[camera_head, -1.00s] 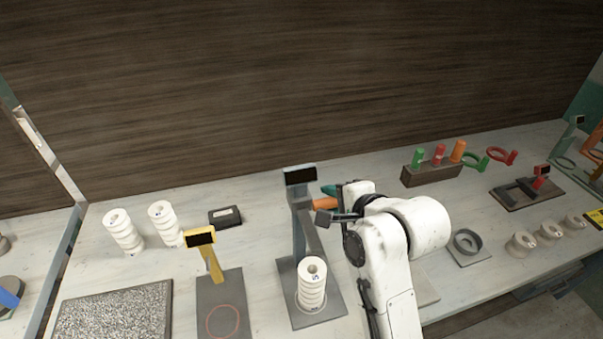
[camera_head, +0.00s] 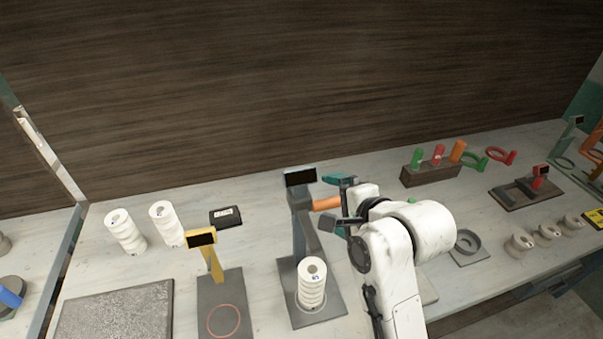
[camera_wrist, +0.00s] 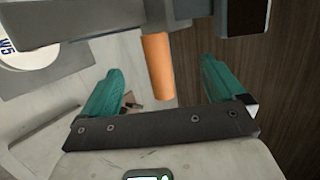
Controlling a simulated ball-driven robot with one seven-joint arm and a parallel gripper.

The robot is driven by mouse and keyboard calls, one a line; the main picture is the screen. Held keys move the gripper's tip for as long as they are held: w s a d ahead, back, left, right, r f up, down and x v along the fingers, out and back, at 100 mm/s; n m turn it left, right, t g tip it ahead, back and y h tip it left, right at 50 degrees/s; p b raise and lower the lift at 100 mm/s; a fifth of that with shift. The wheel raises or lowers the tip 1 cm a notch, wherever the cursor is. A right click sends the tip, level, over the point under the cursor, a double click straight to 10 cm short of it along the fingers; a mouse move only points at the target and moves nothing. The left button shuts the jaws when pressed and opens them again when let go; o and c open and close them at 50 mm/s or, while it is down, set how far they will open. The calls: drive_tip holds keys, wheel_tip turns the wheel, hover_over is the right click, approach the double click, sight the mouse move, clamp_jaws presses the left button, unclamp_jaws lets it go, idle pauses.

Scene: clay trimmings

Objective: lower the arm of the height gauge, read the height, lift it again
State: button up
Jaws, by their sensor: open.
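The height gauge (camera_head: 298,215) is a blue-grey post with a small dark display (camera_head: 300,177) on top, standing on a grey base plate. Its digits cannot be read. An orange handle (camera_head: 327,203) sticks out to the right of the post; it also shows in the wrist view (camera_wrist: 158,68). A ribbed white piece (camera_head: 312,285) stands upright on the base in front of the post. My gripper (camera_head: 343,202) is open, its teal fingers apart. In the wrist view, my gripper (camera_wrist: 165,92) has the handle between its fingers, with gaps on both sides.
A yellow gauge (camera_head: 208,252) with a display stands to the left, beside a grey speckled slab (camera_head: 115,325). Two ribbed white pieces (camera_head: 124,232) stand farther left. A dark rack (camera_head: 432,172) with coloured handles and several small rings lie to the right.

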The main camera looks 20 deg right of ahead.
drive_tip(key=v, duration=0.7)
drive_tip(key=shift+p, duration=0.4)
drive_tip(key=s+d+f+n+g+h+b, duration=0.1)
drive_tip(key=s+d+f+n+g, duration=0.1)
drive_tip(key=s+f+n, duration=0.3)
drive_tip(key=s+d+f+n+g+h+b, duration=0.1)
drive_tip(key=s+f+n+g, duration=0.3)
drive_tip(key=s+f, duration=0.9)
drive_tip(key=s+d+f+n+g+h+b, duration=0.1)
drive_tip(key=s+d+f+n+g+b, duration=0.2)
drive_tip(key=s+f+n, duration=0.4)
wheel_tip(320, 180, down, 4)
drive_tip(key=shift+s+d+r+g, duration=0.25)
drive_tip(key=shift+s+d+g, duration=0.3)
drive_tip(key=shift+s, duration=0.4)
